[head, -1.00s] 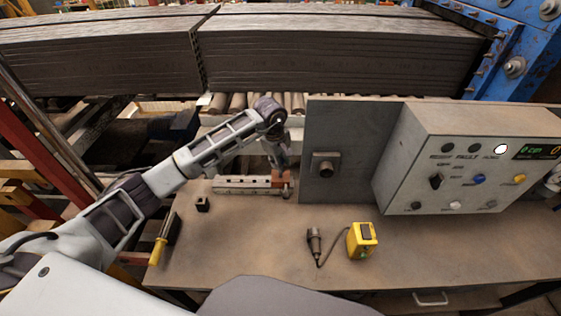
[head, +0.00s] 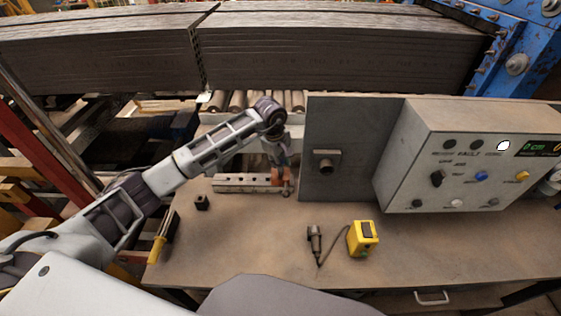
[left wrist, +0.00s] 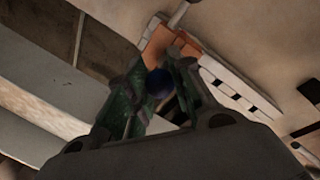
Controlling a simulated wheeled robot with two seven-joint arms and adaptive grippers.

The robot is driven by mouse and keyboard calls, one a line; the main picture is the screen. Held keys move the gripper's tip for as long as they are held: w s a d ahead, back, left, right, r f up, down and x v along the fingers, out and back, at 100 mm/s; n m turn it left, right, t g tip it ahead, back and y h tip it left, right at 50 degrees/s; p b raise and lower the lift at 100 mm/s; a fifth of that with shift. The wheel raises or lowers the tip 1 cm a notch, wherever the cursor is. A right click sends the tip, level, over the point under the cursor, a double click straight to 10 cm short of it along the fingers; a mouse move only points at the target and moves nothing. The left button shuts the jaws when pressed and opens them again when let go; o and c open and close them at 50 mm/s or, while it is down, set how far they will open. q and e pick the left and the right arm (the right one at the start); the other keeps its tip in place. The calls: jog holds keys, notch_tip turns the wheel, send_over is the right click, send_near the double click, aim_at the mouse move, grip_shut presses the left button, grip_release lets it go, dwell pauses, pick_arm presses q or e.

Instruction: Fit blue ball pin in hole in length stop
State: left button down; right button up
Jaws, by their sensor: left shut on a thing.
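My left gripper (head: 279,163) is shut on the blue ball pin, whose dark blue round head (left wrist: 159,83) shows between the fingers in the left wrist view. The rest of the pin is hidden. An orange-brown block, which looks like the length stop (head: 277,180), sits at the right end of a pale rail with holes (head: 238,183). The gripper is over the block in the head view. In the left wrist view the block (left wrist: 160,48) lies just beyond the fingertips, beside the rail (left wrist: 232,88). I cannot tell whether the pin touches the hole. My right gripper is not in view.
A grey upright plate (head: 340,130) and a control box (head: 460,165) stand to the right of the rail. A black block (head: 201,202), a yellow-handled tool (head: 157,249), a dark handheld tool (head: 314,240) and a yellow device (head: 363,238) lie on the bench. The front middle is clear.

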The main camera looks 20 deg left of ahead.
pick_arm(q)
jog(key=shift+f+b, duration=0.3)
jog(key=shift+f, duration=0.1)
dwell(0.4)
jog(key=c, duration=1.2)
grip_release()
jog(key=shift+o, duration=0.2)
jog(key=shift+r, duration=0.1)
notch_tip(320, 180, up, 12)
jog(key=s+a, duration=0.1)
jog(key=s, duration=0.1)
jog(key=shift+f, duration=0.2)
dwell(0.4)
